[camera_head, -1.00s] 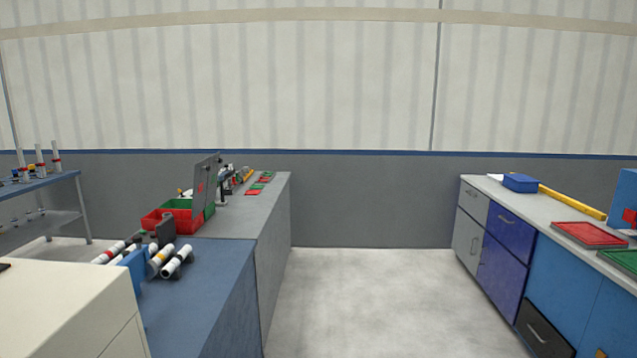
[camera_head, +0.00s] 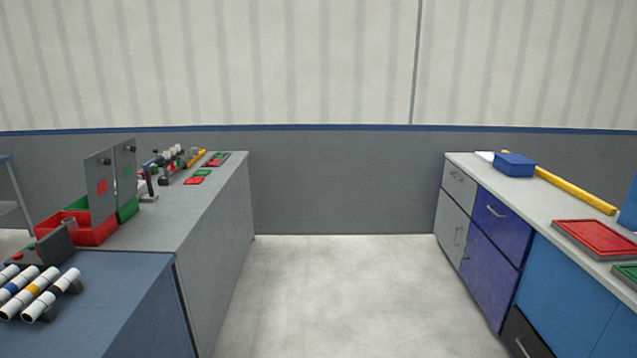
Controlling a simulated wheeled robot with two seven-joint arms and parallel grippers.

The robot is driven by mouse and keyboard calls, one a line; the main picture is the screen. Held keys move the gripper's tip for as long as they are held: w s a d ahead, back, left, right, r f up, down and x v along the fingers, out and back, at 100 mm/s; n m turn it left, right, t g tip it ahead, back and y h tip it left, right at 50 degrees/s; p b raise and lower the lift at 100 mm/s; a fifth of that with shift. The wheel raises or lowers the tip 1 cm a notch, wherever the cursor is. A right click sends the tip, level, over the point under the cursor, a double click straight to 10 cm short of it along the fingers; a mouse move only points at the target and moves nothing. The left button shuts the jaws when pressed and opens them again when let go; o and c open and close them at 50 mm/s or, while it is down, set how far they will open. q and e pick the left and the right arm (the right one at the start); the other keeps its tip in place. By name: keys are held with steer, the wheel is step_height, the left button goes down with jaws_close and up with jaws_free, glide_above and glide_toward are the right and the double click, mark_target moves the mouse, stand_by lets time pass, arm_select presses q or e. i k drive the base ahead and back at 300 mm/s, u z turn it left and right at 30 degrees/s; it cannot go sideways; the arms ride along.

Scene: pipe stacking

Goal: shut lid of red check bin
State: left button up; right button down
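The red check bin (camera_head: 96,236) stands on the grey counter at the left. Its grey lid (camera_head: 100,187) stands upright, with a red mark and a dark knob on it, so the bin is open. A green bin (camera_head: 128,209) is right behind it, and its grey lid (camera_head: 125,168) is upright too, with a green mark. Something small and grey shows inside the red bin; I cannot tell what it is. Neither of my grippers is in view.
Several banded white pipes (camera_head: 38,293) lie on the blue bench (camera_head: 110,310) at the near left. A clear floor aisle (camera_head: 330,290) runs between the left counter (camera_head: 205,205) and the right cabinets (camera_head: 490,250). A red tray (camera_head: 597,238) and a blue box (camera_head: 514,164) sit on the right.

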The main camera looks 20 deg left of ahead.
mark_target(98, 166)
steer(key=u, duration=0.3)
steer(key=i, duration=2)
steer(key=u, duration=1.35)
steer(key=i, duration=1.3)
steer(key=u, duration=1.2)
